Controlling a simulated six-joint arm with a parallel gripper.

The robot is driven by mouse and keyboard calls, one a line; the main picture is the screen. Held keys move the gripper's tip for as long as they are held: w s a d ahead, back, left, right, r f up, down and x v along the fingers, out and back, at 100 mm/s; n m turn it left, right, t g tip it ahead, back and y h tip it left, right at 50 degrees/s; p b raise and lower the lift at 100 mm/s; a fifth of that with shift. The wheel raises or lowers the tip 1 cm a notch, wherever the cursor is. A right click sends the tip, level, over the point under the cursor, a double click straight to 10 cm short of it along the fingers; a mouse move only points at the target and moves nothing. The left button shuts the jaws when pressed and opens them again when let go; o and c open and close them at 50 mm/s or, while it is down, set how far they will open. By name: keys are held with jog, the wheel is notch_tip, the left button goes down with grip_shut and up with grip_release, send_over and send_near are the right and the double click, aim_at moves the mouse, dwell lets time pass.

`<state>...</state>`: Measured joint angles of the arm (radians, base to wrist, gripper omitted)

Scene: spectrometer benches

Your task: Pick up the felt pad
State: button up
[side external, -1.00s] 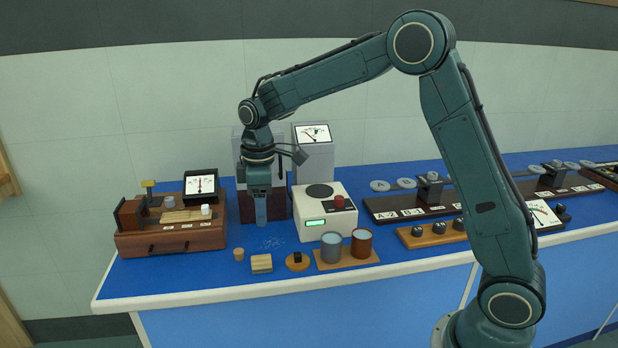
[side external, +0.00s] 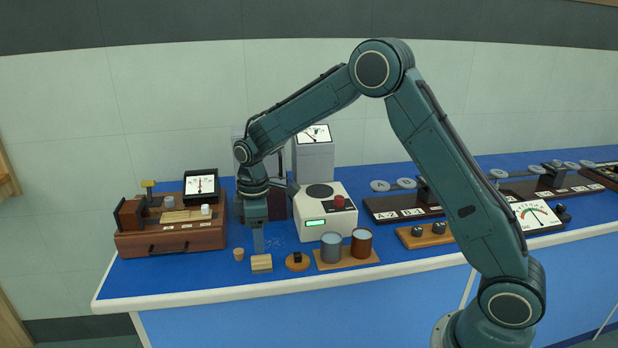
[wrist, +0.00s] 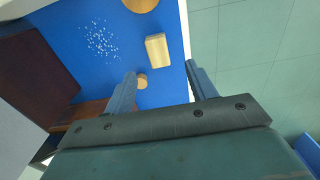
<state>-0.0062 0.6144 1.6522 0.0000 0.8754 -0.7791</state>
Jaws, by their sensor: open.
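No piece is plainly marked as the felt pad. The likeliest is a small tan block (side external: 261,265) with a paler layered side, lying near the bench's front edge; it also shows in the wrist view (wrist: 158,50). Beside it is a round tan disc (side external: 297,262) with a black piece on top, partly cut off in the wrist view (wrist: 141,4). My gripper (side external: 258,249) points down above the bench, just behind the block in the side view. Its fingers (wrist: 160,70) are apart and empty, and the block appears between and beyond the tips.
A cork-like plug (side external: 239,254) stands left of the block, close to one finger in the wrist view (wrist: 142,82). White specks (wrist: 102,40) lie on the blue bench. Two cups (side external: 331,247) on a wooden base, a white instrument (side external: 322,222) and a brown drawer box (side external: 172,243) surround the spot.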

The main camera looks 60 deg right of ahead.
aim_at(261, 258)
jog(key=shift+f, duration=1.45)
jog(key=shift+d+f, duration=0.15)
jog(key=shift+f, duration=2.45)
jog(key=c, duration=1.1)
